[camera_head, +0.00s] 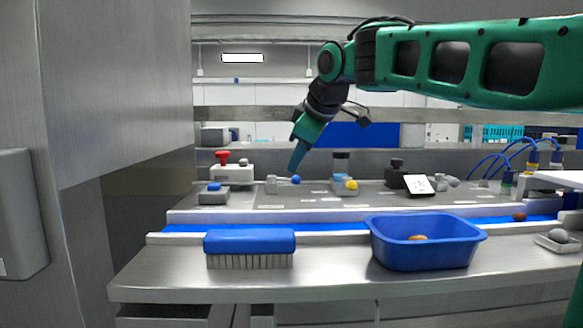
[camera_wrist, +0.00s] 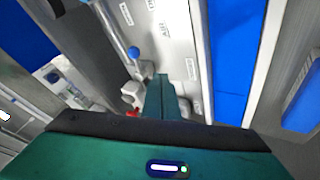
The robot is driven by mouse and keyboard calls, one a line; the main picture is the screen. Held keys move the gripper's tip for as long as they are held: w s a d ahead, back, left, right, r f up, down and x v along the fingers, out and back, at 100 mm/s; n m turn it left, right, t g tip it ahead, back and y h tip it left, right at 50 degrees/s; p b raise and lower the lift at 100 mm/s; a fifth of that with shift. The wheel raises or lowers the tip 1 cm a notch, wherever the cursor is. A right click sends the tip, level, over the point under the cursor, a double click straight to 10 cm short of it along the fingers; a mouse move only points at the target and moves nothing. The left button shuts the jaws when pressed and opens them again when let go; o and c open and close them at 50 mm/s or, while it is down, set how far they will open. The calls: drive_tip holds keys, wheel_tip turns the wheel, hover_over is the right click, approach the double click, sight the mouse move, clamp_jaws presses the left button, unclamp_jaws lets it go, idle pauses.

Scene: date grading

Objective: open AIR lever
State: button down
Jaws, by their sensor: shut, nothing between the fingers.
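A small lever with a blue ball knob (camera_head: 295,180) sits on the grey panel behind the belt, beside a light grey fitting (camera_head: 272,184). I take it as the AIR lever, but I cannot read its label. The blue knob (camera_wrist: 134,52) also shows in the wrist view, left of and beyond my fingertips. My gripper (camera_head: 294,170) points down just above the knob in the head view; its shut, empty fingers (camera_wrist: 161,80) show in the wrist view. A gap to the knob shows in the wrist view; I cannot tell its depth.
A yellow-knobbed fitting (camera_head: 352,185) stands to the right. A red mushroom button (camera_head: 222,156) and a blue-buttoned box (camera_head: 213,194) stand left. In front are the blue belt (camera_head: 340,225), a blue brush (camera_head: 249,242) and a blue tub (camera_head: 425,252).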

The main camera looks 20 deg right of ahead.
drive_tip(key=x, duration=0.8)
drive_tip(key=w, duration=0.1)
drive_tip(key=w+d, duration=0.1)
drive_tip(key=shift+w+d+r, duration=0.15)
drive_tip(key=shift+w+d, duration=0.05)
drive_tip(key=shift+w, duration=0.2)
drive_tip(key=shift+w+d+r, duration=0.1)
drive_tip(key=shift+w+d, duration=0.15)
drive_tip(key=shift+w, duration=0.2)
drive_tip(key=shift+a, duration=0.1)
